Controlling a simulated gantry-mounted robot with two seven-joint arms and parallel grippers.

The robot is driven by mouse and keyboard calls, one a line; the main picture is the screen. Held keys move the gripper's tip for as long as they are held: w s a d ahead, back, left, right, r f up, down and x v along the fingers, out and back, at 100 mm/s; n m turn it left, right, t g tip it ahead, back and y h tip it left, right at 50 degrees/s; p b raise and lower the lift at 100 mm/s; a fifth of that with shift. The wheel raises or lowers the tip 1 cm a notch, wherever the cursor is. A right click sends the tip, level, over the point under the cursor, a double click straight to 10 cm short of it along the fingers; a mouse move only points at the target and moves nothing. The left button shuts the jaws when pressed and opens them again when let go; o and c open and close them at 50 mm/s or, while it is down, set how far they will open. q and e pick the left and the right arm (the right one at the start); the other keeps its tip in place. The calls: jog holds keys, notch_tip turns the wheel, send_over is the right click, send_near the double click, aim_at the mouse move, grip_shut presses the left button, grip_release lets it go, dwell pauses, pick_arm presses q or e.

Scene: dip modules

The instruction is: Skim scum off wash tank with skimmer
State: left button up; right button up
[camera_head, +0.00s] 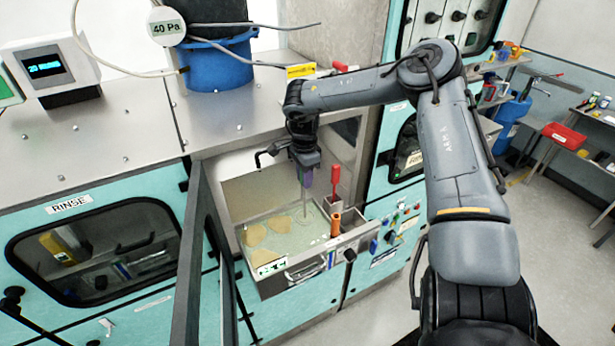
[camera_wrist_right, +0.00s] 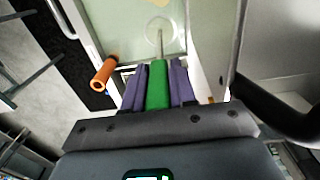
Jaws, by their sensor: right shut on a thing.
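My right gripper (camera_head: 307,178) points down over the open wash tank (camera_head: 240,218). In the right wrist view its purple fingers (camera_wrist_right: 158,88) are shut on the green handle of the skimmer (camera_wrist_right: 158,84). The skimmer's thin shaft (camera_head: 304,202) runs down to the tank, and its round hoop (camera_wrist_right: 160,32) lies over the pale liquid. I cannot tell how deep the hoop sits. Tan scum patches (camera_head: 256,235) float left of the shaft, with smaller pale flecks near the tank's right side. My left gripper is not in view.
A red-handled tool (camera_head: 335,184) stands upright right of the gripper. An orange handle (camera_head: 336,222) stands at the tank's right front; it also shows in the wrist view (camera_wrist_right: 104,73). A dark upright frame (camera_head: 192,265) stands left of the tank. A blue bucket (camera_head: 218,68) is behind.

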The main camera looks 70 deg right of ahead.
jog(key=w+a+b, duration=0.2)
jog(key=w+a, duration=0.4)
jog(key=shift+w+b, duration=0.15)
jog(key=shift+b, duration=0.15)
dwell(0.8)
jog(key=shift+a, duration=0.1)
